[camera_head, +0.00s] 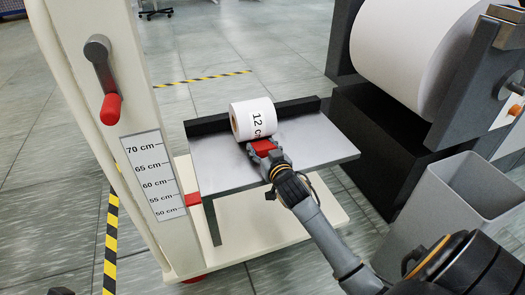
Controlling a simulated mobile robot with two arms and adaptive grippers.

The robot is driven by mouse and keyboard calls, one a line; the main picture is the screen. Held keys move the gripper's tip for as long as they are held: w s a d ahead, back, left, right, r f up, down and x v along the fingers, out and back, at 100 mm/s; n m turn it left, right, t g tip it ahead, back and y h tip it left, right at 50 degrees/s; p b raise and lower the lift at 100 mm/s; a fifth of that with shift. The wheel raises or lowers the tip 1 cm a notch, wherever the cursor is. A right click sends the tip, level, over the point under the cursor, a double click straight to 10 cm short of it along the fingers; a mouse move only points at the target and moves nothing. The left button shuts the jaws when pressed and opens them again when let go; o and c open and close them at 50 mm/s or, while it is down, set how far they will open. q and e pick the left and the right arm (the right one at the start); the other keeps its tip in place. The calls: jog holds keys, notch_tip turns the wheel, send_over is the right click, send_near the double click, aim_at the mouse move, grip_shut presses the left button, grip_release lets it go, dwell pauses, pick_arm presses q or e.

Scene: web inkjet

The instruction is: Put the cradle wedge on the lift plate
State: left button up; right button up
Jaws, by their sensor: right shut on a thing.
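The red cradle wedge (264,146) is in the jaws of my right gripper (263,153), which reaches in from the lower right. The jaws hide part of it. The grey lift plate (220,168) is below them. A white roll (239,121) with a "12 c…" label lies on the plate toward its back edge. The wedge shows right in front of the roll; I cannot tell whether it touches the roll or the plate.
The lift's cream column (101,40) has a red-handled crank (110,108) and a height scale (152,175). A black lip (205,125) edges the plate's back. A large paper roll (395,50) and grey bin (465,190) stand right. The plate's left part is clear.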

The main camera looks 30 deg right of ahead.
jog(key=o, duration=1.2)
jog(key=shift+f, duration=0.1)
jog(key=shift+o, duration=0.2)
